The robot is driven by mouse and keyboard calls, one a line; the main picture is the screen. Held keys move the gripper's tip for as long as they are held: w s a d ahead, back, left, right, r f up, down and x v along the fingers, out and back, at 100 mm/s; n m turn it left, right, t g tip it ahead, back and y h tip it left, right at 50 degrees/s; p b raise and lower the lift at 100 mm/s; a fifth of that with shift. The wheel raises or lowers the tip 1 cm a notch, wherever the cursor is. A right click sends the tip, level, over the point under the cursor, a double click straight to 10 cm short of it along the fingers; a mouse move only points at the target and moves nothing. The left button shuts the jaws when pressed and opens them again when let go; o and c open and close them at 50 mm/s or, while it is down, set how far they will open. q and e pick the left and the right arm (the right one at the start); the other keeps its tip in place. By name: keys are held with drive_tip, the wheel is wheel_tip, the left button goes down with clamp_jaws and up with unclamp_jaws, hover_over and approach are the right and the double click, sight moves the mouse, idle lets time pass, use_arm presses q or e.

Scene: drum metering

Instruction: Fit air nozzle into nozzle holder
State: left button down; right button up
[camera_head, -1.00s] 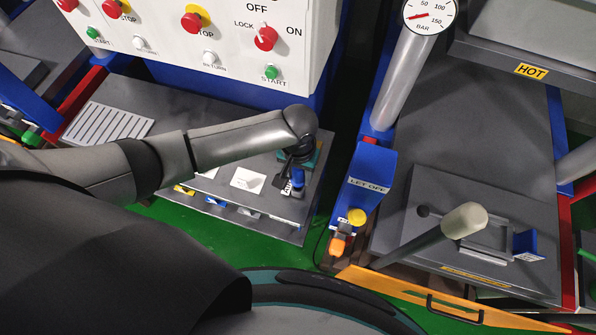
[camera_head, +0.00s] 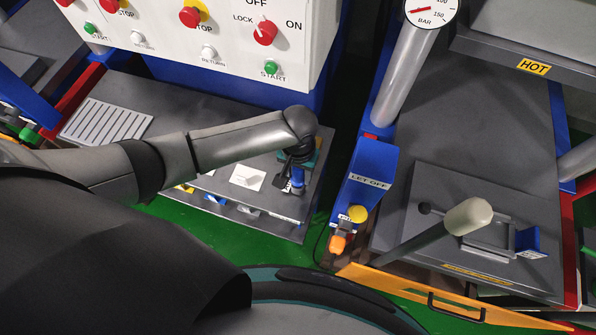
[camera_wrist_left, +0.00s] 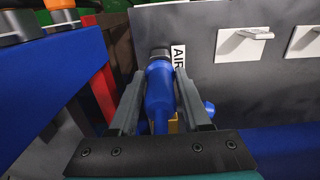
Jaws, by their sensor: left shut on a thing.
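My left gripper (camera_wrist_left: 158,100) is shut on the blue air nozzle (camera_wrist_left: 160,92), with one finger on each side of its body. In the wrist view the nozzle's far end meets a grey ring-like part (camera_wrist_left: 160,53), beside the white AIR label (camera_wrist_left: 178,57) on the grey bench. This ring looks like the nozzle holder; I cannot tell how far the nozzle sits in it. In the head view the left gripper (camera_head: 298,160) is over the front right of the bench, with the blue nozzle (camera_head: 297,178) partly hidden below it. My right gripper is not in view.
A white control panel (camera_head: 205,35) stands behind the bench (camera_head: 170,165). A white plate (camera_head: 247,176) lies left of the nozzle. Right across a gap are the blue LET OFF box (camera_head: 368,180), an orange hose end (camera_head: 338,243) and a lever (camera_head: 467,217).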

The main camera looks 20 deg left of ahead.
use_arm(q)
drive_tip(key=shift+f+b, duration=0.65)
drive_tip(key=shift+f, duration=0.55)
drive_tip(key=shift+c, duration=1.4)
unclamp_jaws()
wheel_tip(320, 180, up, 15)
drive_tip(key=shift+r+p, duration=0.1)
drive_tip(key=shift+p, duration=1.15)
